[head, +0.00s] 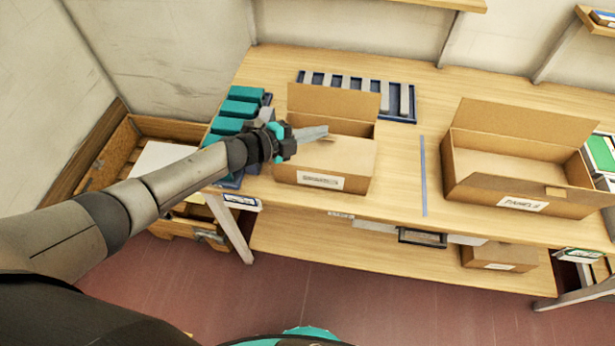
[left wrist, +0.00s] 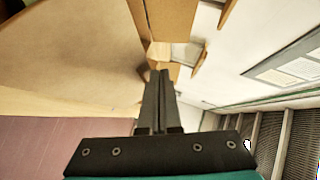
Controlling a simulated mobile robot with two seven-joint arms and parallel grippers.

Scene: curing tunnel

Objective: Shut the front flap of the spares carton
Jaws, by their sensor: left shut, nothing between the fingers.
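The spares carton (head: 358,185) stands on the bench left of centre, with a white label on its front whose print is too small to read surely. Its back flap (head: 320,100) stands up. A tan panel, seemingly the front flap (head: 350,158), lies roughly level across the top. My left gripper (head: 324,132) reaches in from the left, shut and empty, its fingers above the carton between this panel and the back flap. I cannot tell whether they touch the panel. In the left wrist view the shut fingers (left wrist: 158,75) point towards tan cardboard. My right gripper is not in view.
A second carton (head: 500,185) stands open at the right. A blue rack (head: 408,120) of grey bars lies behind the spares carton, and teal blocks (head: 240,108) stand at the left. A blue strip (head: 422,175) marks the clear bench between the cartons.

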